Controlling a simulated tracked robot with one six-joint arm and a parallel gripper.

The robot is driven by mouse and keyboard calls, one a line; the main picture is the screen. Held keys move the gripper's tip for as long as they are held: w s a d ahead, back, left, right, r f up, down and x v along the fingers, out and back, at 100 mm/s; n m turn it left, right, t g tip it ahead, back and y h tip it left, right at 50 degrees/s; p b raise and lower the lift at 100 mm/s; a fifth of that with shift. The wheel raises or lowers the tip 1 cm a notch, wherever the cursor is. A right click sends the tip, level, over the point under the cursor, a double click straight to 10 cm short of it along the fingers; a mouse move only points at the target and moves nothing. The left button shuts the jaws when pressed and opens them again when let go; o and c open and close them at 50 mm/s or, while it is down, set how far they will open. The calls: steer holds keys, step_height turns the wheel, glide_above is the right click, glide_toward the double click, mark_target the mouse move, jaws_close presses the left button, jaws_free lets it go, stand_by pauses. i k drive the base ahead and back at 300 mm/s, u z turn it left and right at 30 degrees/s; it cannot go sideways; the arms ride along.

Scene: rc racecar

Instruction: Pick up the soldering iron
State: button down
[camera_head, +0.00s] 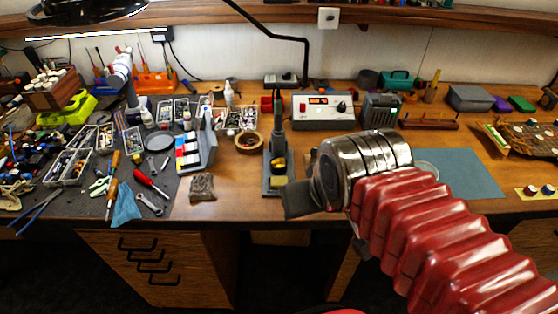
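A thin upright tool with a dark handle, which looks like the soldering iron (277,108), stands in a grey stand (279,189) with yellow pieces on its base, near the middle of the bench. A white station box with a red display (322,110) stands just right of it. My arm, with red bellows and a shiny metal wrist, reaches in from the lower right. The dark end of my gripper (298,199) is at the bench's front edge, in front and slightly right of the stand, apart from the iron. Its fingers are not clearly shown.
Left of the stand are a roll of tape (249,142), a brown block (202,187) and a dark mat crowded with tools and part trays. A black lamp arm (285,37) hangs above the back.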

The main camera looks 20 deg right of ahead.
mark_target(278, 130)
steer(key=k, duration=1.3)
steer(key=u, duration=0.45)
steer(key=i, duration=1.6)
steer(key=u, duration=0.2)
